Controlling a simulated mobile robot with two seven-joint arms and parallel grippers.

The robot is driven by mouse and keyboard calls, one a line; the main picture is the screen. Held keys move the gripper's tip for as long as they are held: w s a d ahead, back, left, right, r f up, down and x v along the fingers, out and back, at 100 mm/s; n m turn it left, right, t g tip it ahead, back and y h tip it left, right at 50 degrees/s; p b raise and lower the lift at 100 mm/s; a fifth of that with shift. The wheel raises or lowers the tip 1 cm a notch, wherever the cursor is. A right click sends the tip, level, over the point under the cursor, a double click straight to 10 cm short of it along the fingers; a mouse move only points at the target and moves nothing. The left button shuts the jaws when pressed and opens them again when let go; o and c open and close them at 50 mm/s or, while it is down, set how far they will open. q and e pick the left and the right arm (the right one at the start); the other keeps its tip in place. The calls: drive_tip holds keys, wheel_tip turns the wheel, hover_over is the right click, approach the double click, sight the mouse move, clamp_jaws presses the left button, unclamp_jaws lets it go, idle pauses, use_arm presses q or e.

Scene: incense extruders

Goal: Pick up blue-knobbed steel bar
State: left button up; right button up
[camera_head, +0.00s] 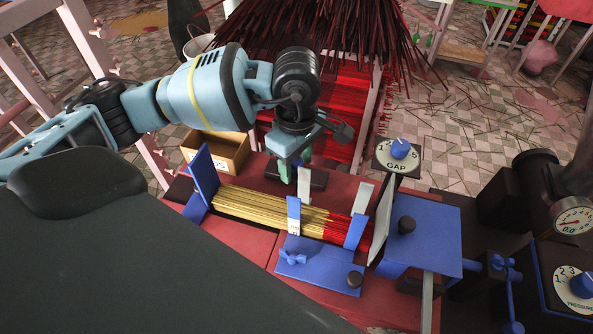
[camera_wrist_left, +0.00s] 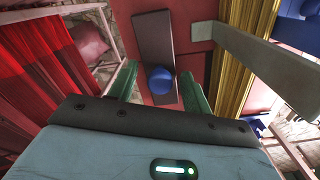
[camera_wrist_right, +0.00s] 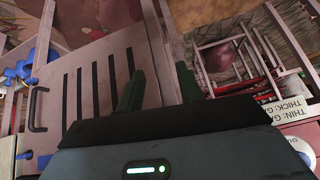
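The steel bar is a dark grey flat bar (camera_wrist_left: 153,35) with a round blue knob (camera_wrist_left: 160,79), lying on the red bench top. In the head view the dark bar (camera_head: 312,180) is partly covered by my left gripper (camera_head: 291,164), which points down over it. In the left wrist view the green fingers of my left gripper (camera_wrist_left: 160,88) are apart, with the knob between them and gaps on both sides. The knob is hidden in the head view. My right gripper (camera_wrist_right: 157,88) is empty with its fingers apart, and shows only in the right wrist view.
A bundle of yellow, red-tipped sticks (camera_head: 262,210) lies beside the bar among blue guides. A pale upright plate (camera_head: 304,186) stands close to my left gripper. A cardboard box (camera_head: 228,158) stands behind. The right wrist view shows a slotted panel (camera_wrist_right: 100,90).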

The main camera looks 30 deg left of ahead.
sight(297, 160)
use_arm(q)
clamp_jaws()
drive_tip(key=shift+r, duration=0.1)
wheel_tip(297, 160, up, 10)
idle(0.8)
